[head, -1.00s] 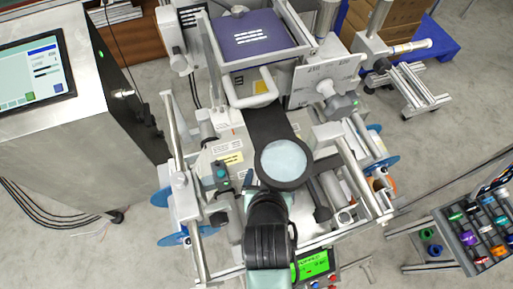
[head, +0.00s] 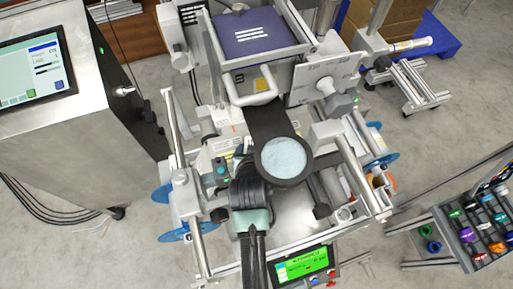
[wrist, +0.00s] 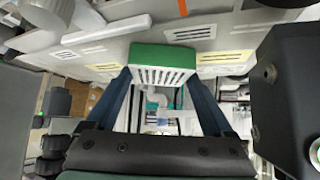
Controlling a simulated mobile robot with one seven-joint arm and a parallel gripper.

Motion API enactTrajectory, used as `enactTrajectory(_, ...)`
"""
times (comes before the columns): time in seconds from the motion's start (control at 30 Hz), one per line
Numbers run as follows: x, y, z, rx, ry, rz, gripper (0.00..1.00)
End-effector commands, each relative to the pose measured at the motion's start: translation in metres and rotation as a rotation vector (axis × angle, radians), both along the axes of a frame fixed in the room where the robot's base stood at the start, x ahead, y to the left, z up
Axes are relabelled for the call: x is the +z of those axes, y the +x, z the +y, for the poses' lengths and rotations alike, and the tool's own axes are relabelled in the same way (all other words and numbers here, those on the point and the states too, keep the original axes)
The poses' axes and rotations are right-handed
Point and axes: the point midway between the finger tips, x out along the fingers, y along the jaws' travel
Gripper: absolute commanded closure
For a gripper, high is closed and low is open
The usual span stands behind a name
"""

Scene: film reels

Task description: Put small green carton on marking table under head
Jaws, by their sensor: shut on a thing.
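The small green carton (wrist: 165,58) is in the wrist view, with a green face and a white face with dark stripes. My gripper (wrist: 160,77) is shut on it, with one dark blue finger on each side. In the head view my dark arm covers the gripper, and I cannot make out the carton there. A bare metal surface (head: 297,212) lies right of my arm in the machine frame. I cannot tell for sure whether it is the marking table.
A green-lit display (head: 303,263) is at the machine's front. Metal rails and blue reels (head: 172,234) flank the machine. A cabinet with a screen (head: 35,72) stands at the left, and a rack of coloured items (head: 480,232) at the right. A purple panel (head: 252,32) is at the back.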

Motion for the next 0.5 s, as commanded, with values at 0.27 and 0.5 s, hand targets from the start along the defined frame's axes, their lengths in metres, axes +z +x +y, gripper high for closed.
enactTrajectory(0.27, -0.0028, -0.0005, -0.0004, 0.000, 0.000, 0.000, 0.00)
enactTrajectory(0.5, -0.0008, -0.0004, -0.0003, 0.000, 0.000, 0.000, 0.00)
